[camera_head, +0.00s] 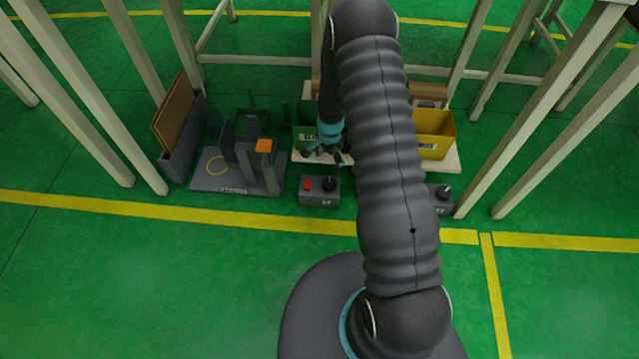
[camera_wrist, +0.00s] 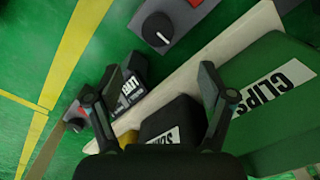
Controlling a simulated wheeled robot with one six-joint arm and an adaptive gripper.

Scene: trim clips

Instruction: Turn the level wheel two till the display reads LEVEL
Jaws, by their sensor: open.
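A grey control box (camera_head: 319,198) with a red button and a black knob (camera_head: 329,184) stands on the floor in front of the green bin. In the wrist view a black knob (camera_wrist: 158,29) with a white pointer line sits at the top, beyond my fingertips. A second grey box (camera_head: 440,198), partly behind my arm, carries a dark knob. I cannot tell which knob is wheel two. A small dark unit with a white label (camera_wrist: 129,90) shows beside my left finger; I cannot read LEVEL on it. My gripper (camera_wrist: 160,80) is open and empty, above the bins (camera_head: 330,146).
A green bin (camera_wrist: 270,92) marked CLIPS and a yellow bin (camera_head: 434,133) stand on a pale board. A grey fixture (camera_head: 238,184) stands left, beside a bin holding brown panels (camera_head: 174,112). Pale table legs (camera_head: 90,100) flank the area. Green floor in front is clear.

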